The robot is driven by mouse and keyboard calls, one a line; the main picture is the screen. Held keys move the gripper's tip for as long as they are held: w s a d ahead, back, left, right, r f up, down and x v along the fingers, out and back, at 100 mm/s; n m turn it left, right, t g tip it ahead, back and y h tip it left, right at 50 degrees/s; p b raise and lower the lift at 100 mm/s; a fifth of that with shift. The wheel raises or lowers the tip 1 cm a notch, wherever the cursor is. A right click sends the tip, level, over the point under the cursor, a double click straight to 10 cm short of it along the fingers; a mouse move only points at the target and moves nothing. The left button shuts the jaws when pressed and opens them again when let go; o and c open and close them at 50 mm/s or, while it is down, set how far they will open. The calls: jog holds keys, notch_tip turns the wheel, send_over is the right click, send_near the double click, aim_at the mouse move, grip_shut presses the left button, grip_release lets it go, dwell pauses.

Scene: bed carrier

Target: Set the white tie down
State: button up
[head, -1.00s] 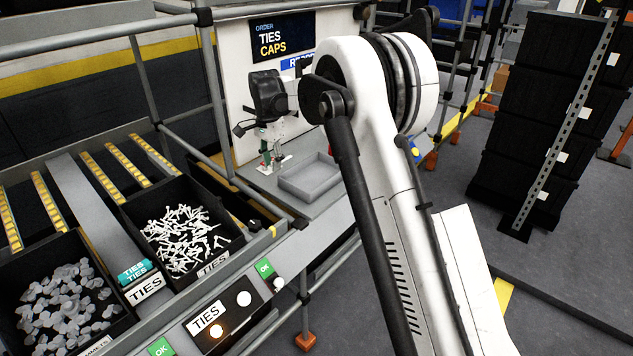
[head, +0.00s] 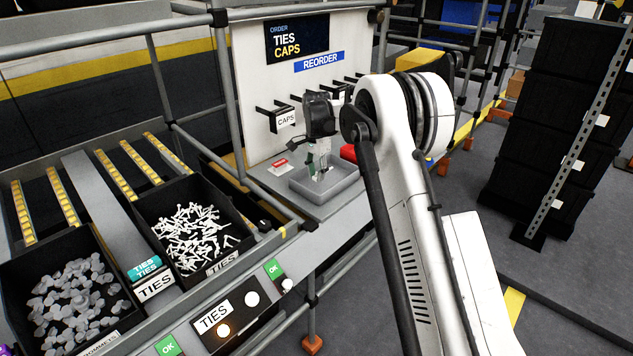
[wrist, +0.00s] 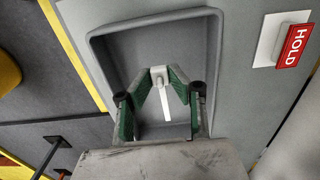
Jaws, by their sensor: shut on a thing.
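The white tie (wrist: 162,92) is held between the green-padded fingers of my gripper (wrist: 160,88) in the wrist view, its thin shaft pointing down in the picture. The gripper is shut on it. Behind it is the grey tray (wrist: 211,60), which has raised walls and an empty-looking floor. In the head view my gripper (head: 320,170) is over the grey tray (head: 345,186), pointing down. Whether the tie touches the tray floor cannot be told.
A red HOLD sign (wrist: 293,46) is beside the tray. A black bin of white ties (head: 222,263) and a bin of grey grommets (head: 112,338) stand at left. A back panel (head: 252,100) with black hooks rises behind the tray.

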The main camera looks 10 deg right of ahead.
jog(key=shift+f, duration=1.5)
jog(key=shift+f, duration=0.2)
jog(key=o, duration=0.8)
jog(key=shift+c, duration=0.2)
jog(key=shift+r, duration=0.1)
